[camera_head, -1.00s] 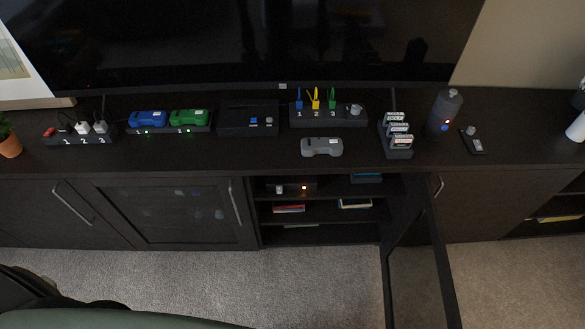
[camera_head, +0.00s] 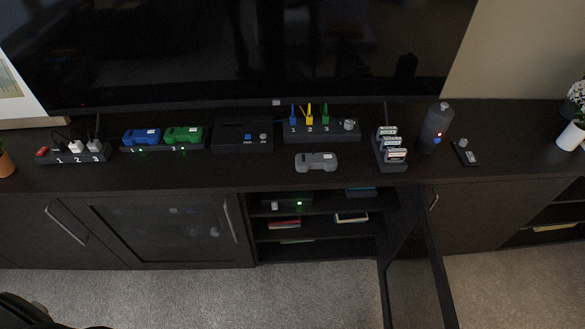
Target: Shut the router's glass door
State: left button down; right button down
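The glass door (camera_head: 437,270) with a dark frame stands swung open, out from the cabinet toward the viewer, at the right side of the open compartment. Its lower end runs out of the picture. The router (camera_head: 277,204) appears to be the dark box on the top shelf inside that compartment, with a green light (camera_head: 299,203) and a small pale knob or plug at its left. Neither of my grippers is in view.
The shelves below hold a few books (camera_head: 351,217). A closed glass door (camera_head: 165,228) is to the left. The cabinet top (camera_head: 230,174) carries power strips, a grey device (camera_head: 316,162), a dark bottle (camera_head: 436,127) and a remote (camera_head: 465,152). Carpet (camera_head: 270,296) in front looks clear.

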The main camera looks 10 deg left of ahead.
aim_at(394, 265)
jog(key=k+l+u, duration=0.25)
jog(key=l, duration=0.25)
jog(key=k+l+u, duration=0.1)
jog(key=l, duration=0.25)
jog(key=k+l+u, duration=0.15)
jog(key=l, duration=0.25)
jog(key=k+l+u, duration=0.15)
jog(key=l+u, duration=0.15)
jog(key=l, duration=0.4)
jog(key=k+l+u, duration=0.1)
jog(key=l, duration=0.45)
jog(key=k+l+u, duration=0.15)
jog(key=l, duration=0.4)
